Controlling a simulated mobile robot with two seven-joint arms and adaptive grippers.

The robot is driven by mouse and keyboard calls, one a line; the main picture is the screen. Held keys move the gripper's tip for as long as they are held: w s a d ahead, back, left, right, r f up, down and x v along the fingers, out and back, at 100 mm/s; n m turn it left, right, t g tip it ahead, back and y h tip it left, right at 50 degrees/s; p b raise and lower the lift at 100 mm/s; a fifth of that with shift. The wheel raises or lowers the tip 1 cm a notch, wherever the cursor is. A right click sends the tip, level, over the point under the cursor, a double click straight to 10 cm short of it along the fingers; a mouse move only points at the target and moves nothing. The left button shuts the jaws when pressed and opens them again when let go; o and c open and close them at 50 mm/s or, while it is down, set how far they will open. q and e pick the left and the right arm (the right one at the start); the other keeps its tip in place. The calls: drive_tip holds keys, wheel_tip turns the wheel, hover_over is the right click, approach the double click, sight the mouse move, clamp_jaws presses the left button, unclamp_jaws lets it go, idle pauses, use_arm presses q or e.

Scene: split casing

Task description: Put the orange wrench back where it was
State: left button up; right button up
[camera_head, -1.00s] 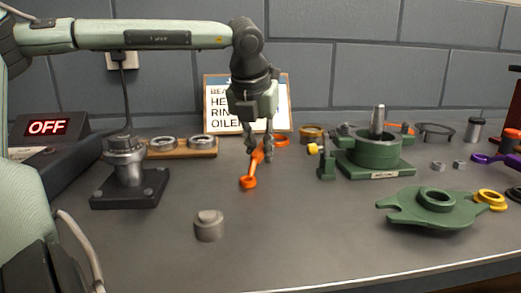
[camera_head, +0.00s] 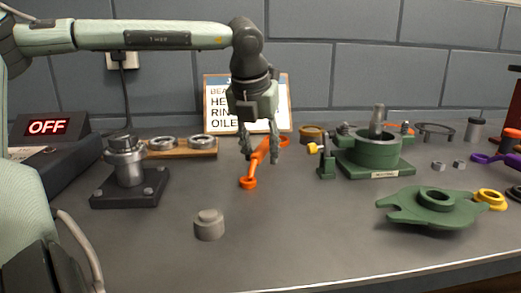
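The orange wrench (camera_head: 249,182) lies slantwise on the grey bench in the middle of the head view. One ring end is towards me and the other end is further back to the right. My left gripper (camera_head: 260,157) points down over the middle of the wrench, with its fingers spread on either side of the handle. The fingers hide part of the handle; I cannot tell whether they touch it. My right gripper is not in view.
A grey stepped cylinder (camera_head: 209,226) stands front left. A sign (camera_head: 219,90) leans behind. The front middle bench is clear.

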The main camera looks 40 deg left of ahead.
use_arm(q)
drive_tip(key=v, duration=1.1)
drive_tip(key=shift+p, duration=0.3)
drive_tip(key=shift+s+d+r, duration=0.1)
drive_tip(key=shift+s+r, duration=0.1)
drive_tip(key=shift+r, duration=0.3)
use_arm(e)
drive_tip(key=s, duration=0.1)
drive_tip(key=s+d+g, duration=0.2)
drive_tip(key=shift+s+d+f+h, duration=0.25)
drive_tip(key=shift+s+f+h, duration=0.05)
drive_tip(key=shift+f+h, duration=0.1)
